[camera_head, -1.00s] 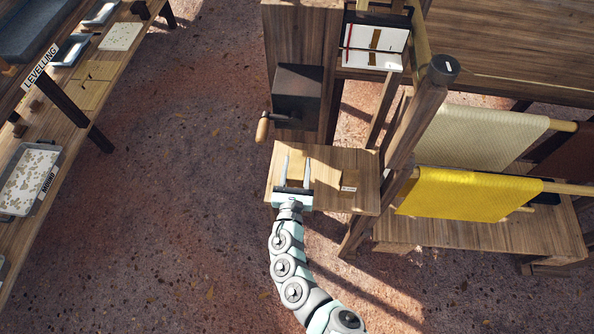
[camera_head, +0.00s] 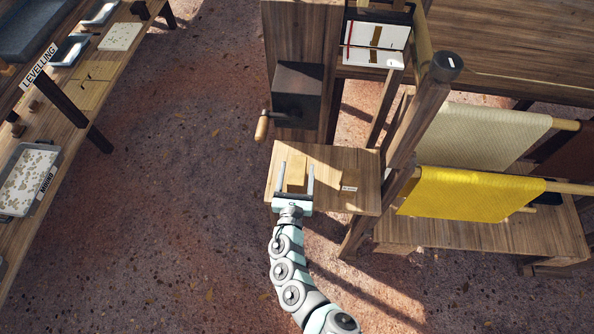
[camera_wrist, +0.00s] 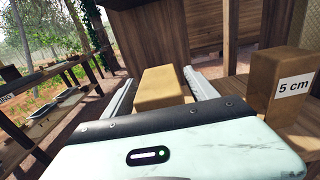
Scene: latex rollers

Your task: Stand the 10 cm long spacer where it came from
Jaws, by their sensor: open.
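A plain tan wooden block (camera_head: 296,174) is on the small wooden shelf (camera_head: 330,157), between the fingers of my gripper (camera_head: 296,168). In the wrist view this block (camera_wrist: 162,88) has a bare top and near face. No length label shows on it, and its lower part is hidden by my gripper's body. My gripper (camera_wrist: 159,80) is open, with one finger on each side of the block; whether either touches it I cannot tell. A second block (camera_wrist: 289,85), marked "5 cm", stands to the right; it also shows in the head view (camera_head: 348,190).
A dark box (camera_head: 298,92) with a wooden-handled crank (camera_head: 262,127) is on the post behind the shelf. A slanted wooden post (camera_head: 400,160) and a hanging yellow sheet (camera_head: 465,194) are on the right. Open floor lies to the left.

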